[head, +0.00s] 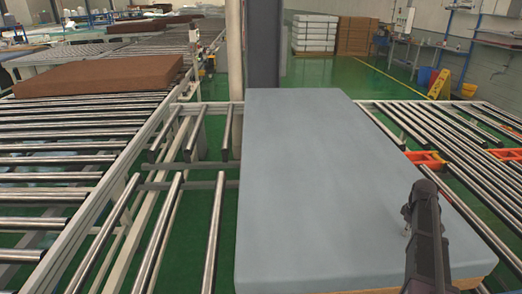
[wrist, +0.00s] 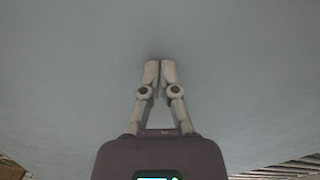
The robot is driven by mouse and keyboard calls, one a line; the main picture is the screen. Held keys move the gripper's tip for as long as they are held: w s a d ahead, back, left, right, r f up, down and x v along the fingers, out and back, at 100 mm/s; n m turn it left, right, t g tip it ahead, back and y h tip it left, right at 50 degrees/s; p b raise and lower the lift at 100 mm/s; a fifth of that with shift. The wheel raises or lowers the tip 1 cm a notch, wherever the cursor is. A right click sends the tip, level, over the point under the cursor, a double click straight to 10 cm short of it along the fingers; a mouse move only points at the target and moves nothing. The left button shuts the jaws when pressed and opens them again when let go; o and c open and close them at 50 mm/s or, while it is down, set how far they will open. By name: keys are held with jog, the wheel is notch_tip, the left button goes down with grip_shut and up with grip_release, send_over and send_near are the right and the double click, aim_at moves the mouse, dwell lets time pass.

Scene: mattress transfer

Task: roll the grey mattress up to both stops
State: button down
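The grey mattress (head: 315,185) lies flat on the roller conveyor in the middle of the head view, long side running away from me. Its far edge is close to a dark column; its near edge shows a tan underside layer. My gripper (head: 407,214) is over the mattress's near right part, fingers pointing away from me. In the wrist view the two fingertips (wrist: 160,66) are together with nothing between them, close to the grey surface (wrist: 70,80). I cannot tell whether they touch it. I cannot make out the two stops; the mattress may hide them.
Bare rollers (head: 165,230) lie left of the mattress, and more rollers (head: 440,135) lie right of it, with orange parts (head: 427,158) below them. A dark column (head: 263,45) stands behind it. A brown mattress (head: 100,75) lies on the left conveyor. Green floor shows between.

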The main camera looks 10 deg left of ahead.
jog(key=shift+w+d, duration=0.15)
jog(key=shift+d, duration=0.3)
jog(key=shift+w+d+f, duration=0.1)
jog(key=shift+w+d, duration=0.05)
jog(key=shift+d, duration=0.85)
jog(key=shift+w+d, duration=0.15)
jog(key=shift+d, duration=0.8)
jog(key=shift+d+b, duration=0.3)
jog(key=shift+d, duration=0.05)
jog(key=shift+s, duration=0.1)
jog(key=shift+d, duration=0.15)
jog(key=shift+w+d, duration=0.25)
jog(key=shift+d, duration=0.55)
jog(key=shift+w+d, duration=0.25)
jog(key=shift+d, duration=0.5)
jog(key=shift+w+d, duration=0.25)
jog(key=shift+d, duration=0.55)
jog(key=shift+p, duration=0.3)
jog(key=shift+w+d, duration=0.15)
jog(key=shift+d, duration=0.05)
